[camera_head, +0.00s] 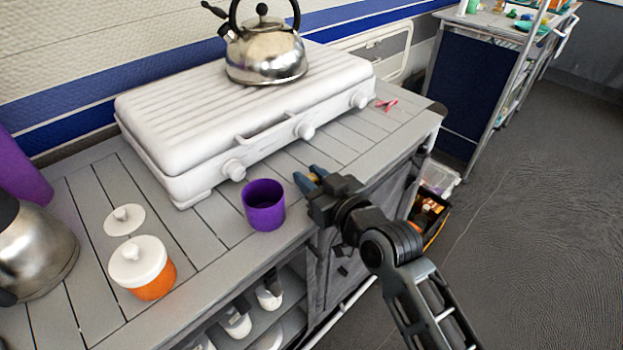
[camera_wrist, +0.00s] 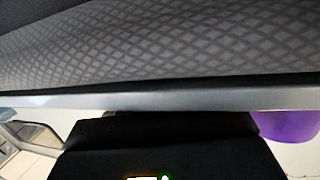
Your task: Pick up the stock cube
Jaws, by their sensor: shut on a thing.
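My gripper (camera_head: 311,178) is low over the front right part of the grey slatted counter, just right of the purple cup (camera_head: 264,206). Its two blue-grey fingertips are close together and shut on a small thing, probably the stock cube. No other stock cube is clear on the counter. In the wrist view the dark gripper body fills the bottom and the fingertips are not clear. The purple cup shows at its right edge (camera_wrist: 288,126).
A white camping stove (camera_head: 235,115) with a steel kettle (camera_head: 266,55) stands behind my gripper. An orange jar with a white lid (camera_head: 143,267) and a loose white lid (camera_head: 124,220) are at left. The counter (camera_head: 395,125) is mostly clear right of the stove.

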